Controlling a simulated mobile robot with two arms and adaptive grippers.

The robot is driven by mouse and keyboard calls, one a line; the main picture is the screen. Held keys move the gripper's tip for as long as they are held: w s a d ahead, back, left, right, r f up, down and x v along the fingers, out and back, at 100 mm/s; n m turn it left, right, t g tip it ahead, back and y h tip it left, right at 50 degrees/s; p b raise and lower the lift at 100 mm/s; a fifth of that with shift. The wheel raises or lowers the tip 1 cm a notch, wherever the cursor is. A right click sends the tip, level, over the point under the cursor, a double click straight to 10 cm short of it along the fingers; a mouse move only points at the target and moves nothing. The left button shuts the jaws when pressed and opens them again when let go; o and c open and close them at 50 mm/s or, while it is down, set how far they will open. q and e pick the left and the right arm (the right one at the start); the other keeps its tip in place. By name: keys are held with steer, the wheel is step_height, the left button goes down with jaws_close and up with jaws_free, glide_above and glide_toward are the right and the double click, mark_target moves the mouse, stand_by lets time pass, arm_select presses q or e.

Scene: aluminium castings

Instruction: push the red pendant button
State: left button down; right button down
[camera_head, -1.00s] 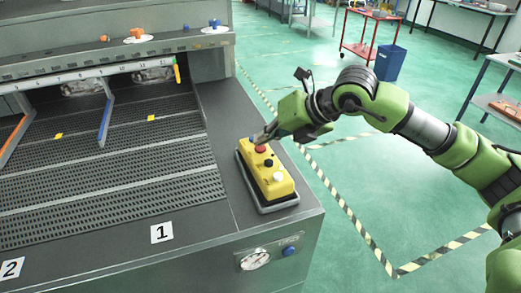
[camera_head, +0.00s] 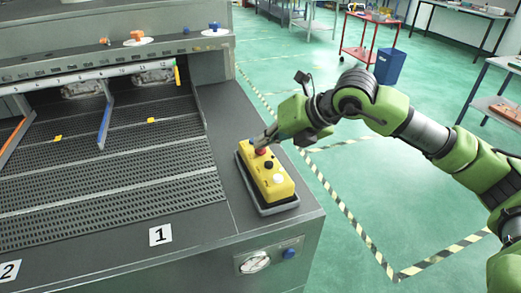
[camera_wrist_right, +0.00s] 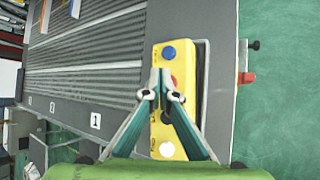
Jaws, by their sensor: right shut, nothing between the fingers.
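The yellow pendant (camera_head: 272,184) lies in a dark tray on the right part of the machine's grey top. Its red button (camera_head: 262,151) is near the far end, with a black and a white button nearer me. My right gripper (camera_head: 263,142) is shut and empty, its tips right at the red button and partly covering it. In the right wrist view the closed fingertips (camera_wrist_right: 160,74) lie over the pendant (camera_wrist_right: 182,61) beside the red button (camera_wrist_right: 174,81), between the blue and black buttons. I cannot tell whether they touch it. My left gripper is out of view.
Slotted lanes with dividers fill the machine's top left of the pendant. A gauge (camera_head: 254,262) and a blue knob (camera_head: 289,253) are on its front. Green floor with striped tape lies to the right. A blue bin (camera_head: 390,65) stands behind.

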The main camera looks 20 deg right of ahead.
mark_target(264, 151)
steer(key=shift+f, duration=0.3)
steer(key=shift+r, duration=0.2)
stand_by(0.3)
steer(key=shift+r, duration=0.75)
steer(key=shift+r, duration=0.1)
steer(key=shift+r+p, duration=1.4)
steer(key=shift+r, duration=1.05)
steer(key=shift+f, duration=0.1)
